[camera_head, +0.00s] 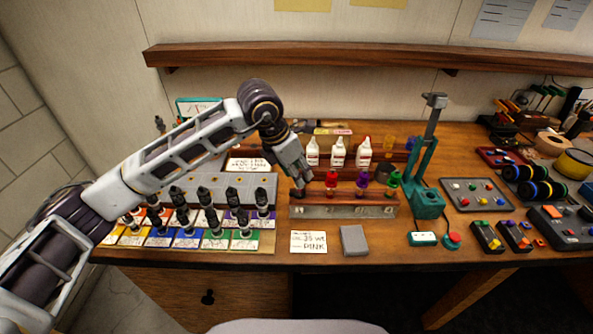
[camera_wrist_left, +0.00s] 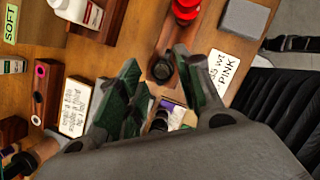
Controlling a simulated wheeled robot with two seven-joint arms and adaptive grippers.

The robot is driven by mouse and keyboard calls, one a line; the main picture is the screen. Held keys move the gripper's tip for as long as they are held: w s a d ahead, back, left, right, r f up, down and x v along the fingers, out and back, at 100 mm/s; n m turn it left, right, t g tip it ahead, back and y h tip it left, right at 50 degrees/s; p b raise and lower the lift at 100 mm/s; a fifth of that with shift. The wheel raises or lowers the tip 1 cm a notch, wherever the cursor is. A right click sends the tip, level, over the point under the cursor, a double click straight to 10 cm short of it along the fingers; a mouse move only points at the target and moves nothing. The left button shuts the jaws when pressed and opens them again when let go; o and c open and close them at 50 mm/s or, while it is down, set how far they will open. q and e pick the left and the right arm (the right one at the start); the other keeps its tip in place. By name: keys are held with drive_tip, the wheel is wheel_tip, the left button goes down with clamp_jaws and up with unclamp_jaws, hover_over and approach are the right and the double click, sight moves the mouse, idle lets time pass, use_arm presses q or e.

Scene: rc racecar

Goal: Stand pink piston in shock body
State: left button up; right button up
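My left gripper (camera_head: 303,177) hangs over the left end of the shock rack (camera_head: 345,211) in the head view. In the left wrist view its fingers (camera_wrist_left: 157,68) are apart, with a dark round shock top (camera_wrist_left: 162,68) showing between and beyond them. I see nothing held. In the head view a red-topped body (camera_head: 331,181), a purple one (camera_head: 362,181) and a green one (camera_head: 394,181) stand to the right. A small pink ring (camera_wrist_left: 41,71) on a wooden block in the left wrist view may be the pink piston; I cannot be sure. My right gripper is out of view.
A card reading PINK (camera_head: 308,242) and a grey block (camera_head: 354,240) lie in front of the rack. White bottles (camera_head: 338,152) stand behind it. A green press (camera_head: 426,170) stands right. Several black shocks (camera_head: 210,222) fill a stand at left.

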use_arm(q)
drive_tip(key=shift+r, duration=0.1)
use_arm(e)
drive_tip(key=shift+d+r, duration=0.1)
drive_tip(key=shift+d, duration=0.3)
use_arm(q)
drive_tip(key=shift+r, duration=0.1)
drive_tip(key=shift+r+p, duration=0.2)
drive_tip(key=shift+p, duration=0.1)
wheel_tip(320, 180, up, 11)
drive_tip(key=p, duration=1)
drive_tip(key=shift+f+p, duration=0.2)
drive_tip(key=shift+p, duration=0.15)
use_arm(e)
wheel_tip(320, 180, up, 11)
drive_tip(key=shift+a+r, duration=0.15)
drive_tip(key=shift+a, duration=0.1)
